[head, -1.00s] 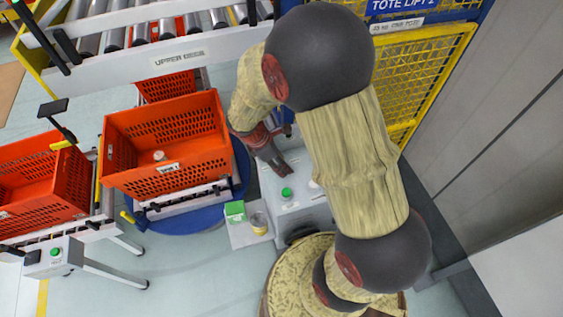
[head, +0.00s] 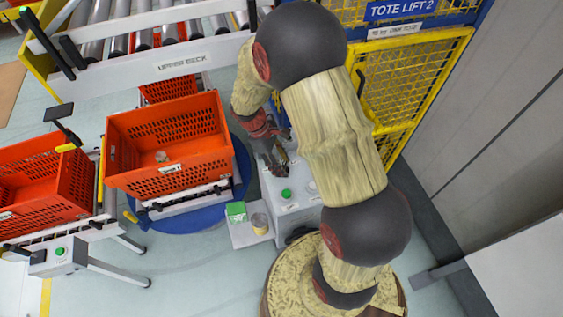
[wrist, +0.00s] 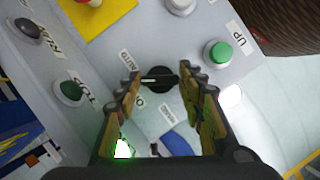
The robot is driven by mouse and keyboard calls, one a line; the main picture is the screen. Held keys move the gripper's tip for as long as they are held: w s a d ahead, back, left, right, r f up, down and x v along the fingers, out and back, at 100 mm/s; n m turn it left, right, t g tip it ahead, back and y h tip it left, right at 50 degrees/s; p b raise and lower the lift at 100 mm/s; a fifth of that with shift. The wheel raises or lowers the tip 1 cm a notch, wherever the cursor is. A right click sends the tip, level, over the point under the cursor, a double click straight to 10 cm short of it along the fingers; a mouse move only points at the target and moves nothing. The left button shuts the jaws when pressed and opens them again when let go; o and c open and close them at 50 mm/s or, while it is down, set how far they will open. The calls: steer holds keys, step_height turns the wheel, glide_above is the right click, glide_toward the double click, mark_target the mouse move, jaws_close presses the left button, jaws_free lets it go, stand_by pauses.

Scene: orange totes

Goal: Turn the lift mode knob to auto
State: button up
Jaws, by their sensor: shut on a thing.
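The lift mode knob (wrist: 158,78) is a black rotary knob on the grey control panel (wrist: 85,50), seen in the wrist view. A light mark on it lies roughly level, its end towards the left. An AUTO label (wrist: 129,61) is at its upper left, and an O label (wrist: 140,101) is below left. My gripper (wrist: 163,80) has one finger on each side of the knob and is shut on it. In the head view my gripper (head: 277,163) is down at the back of the control box (head: 296,207); the knob is hidden there.
A green button (wrist: 217,52) with an UP label is right of the knob. Another green button (wrist: 68,92) and a dark one (wrist: 28,28) are at the left. Orange totes (head: 168,180) stand left of the box. The yellow lift fence (head: 425,85) is behind my arm.

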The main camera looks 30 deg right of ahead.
steer(key=shift+d+m+y, duration=0.1)
steer(key=shift+m+y, duration=0.3)
steer(key=shift+m, duration=0.7)
steer(key=o, duration=1.2)
steer(key=shift+w, duration=0.1)
steer(key=v, duration=1.2)
steer(key=shift+w, duration=0.15)
steer(key=shift+f+m, duration=0.1)
steer(key=shift+m, duration=0.2)
